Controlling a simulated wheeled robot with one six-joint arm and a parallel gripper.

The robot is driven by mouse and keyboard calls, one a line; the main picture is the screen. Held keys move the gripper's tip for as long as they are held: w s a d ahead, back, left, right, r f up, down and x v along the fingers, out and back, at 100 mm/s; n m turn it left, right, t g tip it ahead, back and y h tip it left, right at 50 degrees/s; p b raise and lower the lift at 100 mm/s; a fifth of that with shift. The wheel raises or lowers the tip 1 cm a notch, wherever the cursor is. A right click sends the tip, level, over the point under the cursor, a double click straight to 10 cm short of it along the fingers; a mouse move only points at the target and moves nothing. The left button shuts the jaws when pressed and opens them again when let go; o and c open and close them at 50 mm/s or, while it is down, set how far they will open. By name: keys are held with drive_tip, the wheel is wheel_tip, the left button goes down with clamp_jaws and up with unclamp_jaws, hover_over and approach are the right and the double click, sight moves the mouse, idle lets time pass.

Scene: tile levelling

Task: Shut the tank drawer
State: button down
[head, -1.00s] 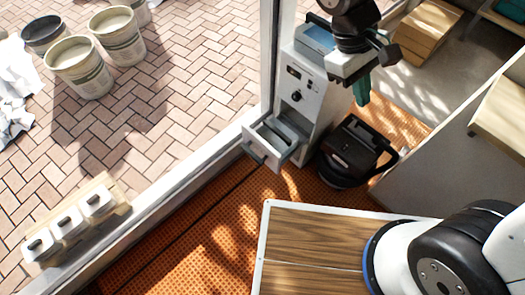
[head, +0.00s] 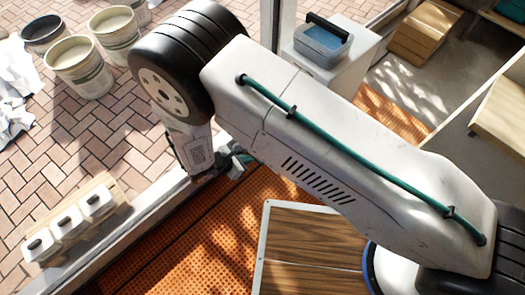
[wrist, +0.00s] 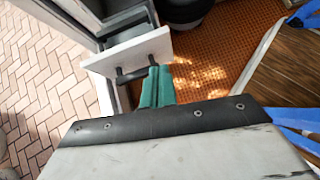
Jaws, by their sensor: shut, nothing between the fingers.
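The tank drawer (wrist: 143,53) stands pulled out from its grey cabinet in the wrist view, with a pale front panel and a dark bar handle (wrist: 130,75). Part of its open inside shows behind the panel. My gripper (wrist: 157,88) has teal fingers that are shut and empty, at the lower edge of the drawer front, beside the handle's right end. I cannot tell whether they touch it. In the head view my gripper (head: 240,163) is low beside the window sill, and my arm hides the drawer and most of the cabinet (head: 345,68).
A blue-topped container with a black handle (head: 322,38) sits on the cabinet. A dark round object (wrist: 187,8) stands right of the drawer in the wrist view. The window sill (head: 150,210) runs along the left. Orange matting (head: 215,235) below is clear.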

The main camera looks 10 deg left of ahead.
drive_tip(key=shift+n+y, duration=0.6)
drive_tip(key=shift+n, duration=0.3)
drive_tip(key=x, duration=0.4)
drive_tip(key=w+a+x, duration=0.1)
drive_tip(key=x, duration=0.3)
drive_tip(key=a+x, duration=0.1)
drive_tip(key=x, duration=0.3)
drive_tip(key=shift+w+f, duration=0.35)
drive_tip(key=shift+f, duration=0.15)
drive_tip(key=shift+w+d, duration=0.45)
drive_tip(key=shift+w, duration=0.1)
drive_tip(key=shift+w, duration=0.1)
